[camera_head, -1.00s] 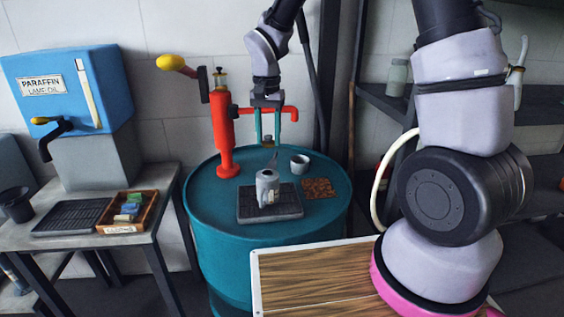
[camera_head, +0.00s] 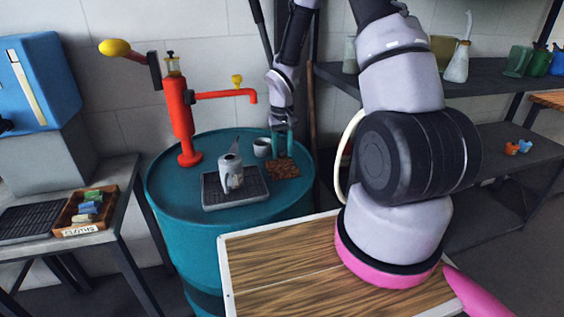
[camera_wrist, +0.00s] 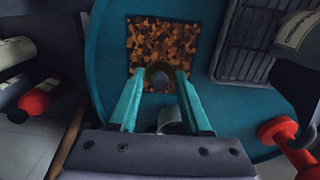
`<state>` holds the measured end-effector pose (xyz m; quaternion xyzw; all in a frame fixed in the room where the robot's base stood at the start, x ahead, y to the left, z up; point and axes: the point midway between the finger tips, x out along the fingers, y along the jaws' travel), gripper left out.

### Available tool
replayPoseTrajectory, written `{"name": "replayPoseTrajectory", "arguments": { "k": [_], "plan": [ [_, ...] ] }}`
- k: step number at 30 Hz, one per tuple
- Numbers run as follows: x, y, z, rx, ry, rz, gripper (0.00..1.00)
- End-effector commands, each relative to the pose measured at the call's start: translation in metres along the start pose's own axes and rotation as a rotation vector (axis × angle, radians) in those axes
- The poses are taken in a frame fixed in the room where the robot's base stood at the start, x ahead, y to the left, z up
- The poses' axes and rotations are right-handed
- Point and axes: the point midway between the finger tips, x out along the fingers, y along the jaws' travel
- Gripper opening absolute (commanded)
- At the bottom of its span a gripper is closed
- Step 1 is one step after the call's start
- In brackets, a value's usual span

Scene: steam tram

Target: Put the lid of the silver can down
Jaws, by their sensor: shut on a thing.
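The silver can (camera_head: 231,175), with a spout, stands upright on a black grated tray (camera_head: 222,201) on the teal drum (camera_head: 182,222). My gripper (camera_head: 284,152) is over the drum's right side, just behind and above a brown speckled mat (camera_head: 284,171). In the wrist view my gripper (camera_wrist: 158,80) is shut on a small dark round lid (camera_wrist: 158,75). The lid is seen over the near edge of the mat (camera_wrist: 160,40). Whether it touches the mat is unclear. In the head view the lid is too small to make out.
A small grey cup (camera_head: 262,147) stands just left of my gripper on the drum. A red pump (camera_head: 182,125) with a side spout stands at the drum's back left. A wooden-topped table (camera_head: 285,265) is in front. Dark shelves (camera_head: 490,85) are at right.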

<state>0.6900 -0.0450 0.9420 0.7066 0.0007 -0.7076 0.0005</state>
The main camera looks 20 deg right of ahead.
Motion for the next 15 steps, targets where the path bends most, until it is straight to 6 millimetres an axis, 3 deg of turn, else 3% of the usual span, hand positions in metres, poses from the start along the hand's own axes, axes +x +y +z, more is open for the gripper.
{"name": "replayPoseTrajectory", "arguments": {
  "k": [10,15],
  "plan": [
    [0.038,0.000,0.000,0.000,0.000,0.000,0.00],
    [0.041,0.000,-0.001,0.002,0.002,0.000,0.00]
  ]
}}
